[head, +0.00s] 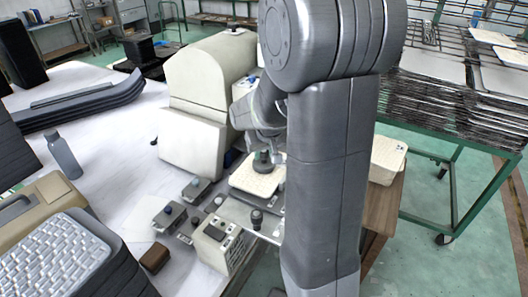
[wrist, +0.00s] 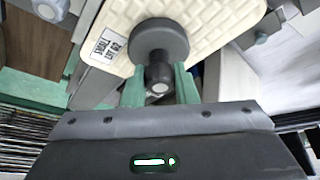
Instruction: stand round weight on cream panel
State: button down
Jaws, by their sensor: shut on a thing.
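The round weight (wrist: 160,38) is dark grey, with a wide disc and a narrower knob. My gripper (wrist: 160,85) has its two green fingers shut on the knob, one on each side. The cream panel (wrist: 221,22) has a textured face and a white printed label, and lies behind the weight in the wrist view. In the head view the cream panel (head: 247,182) lies on the work table, and the weight (head: 262,166) is over its far part. The disc looks at or very near the panel face; I cannot tell if it touches. My arm hides the panel's right edge.
A dark knobbed piece (head: 257,217) stands on a plate in front of the panel. Small grey blocks with knobs (head: 168,216) stand to the left. A large cream machine (head: 195,139) rises behind. Another cream panel stack (head: 388,160) is right of my arm.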

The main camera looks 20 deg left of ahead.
jog(key=shift+f, duration=0.2)
jog(key=c, duration=1.1)
grip_release()
jog(key=shift+r, duration=0.1)
jog(key=shift+c, duration=0.2)
jog(key=shift+r, duration=0.5)
jog(key=v, duration=1.1)
jog(key=shift+s, duration=0.15)
jog(key=shift+d, duration=0.1)
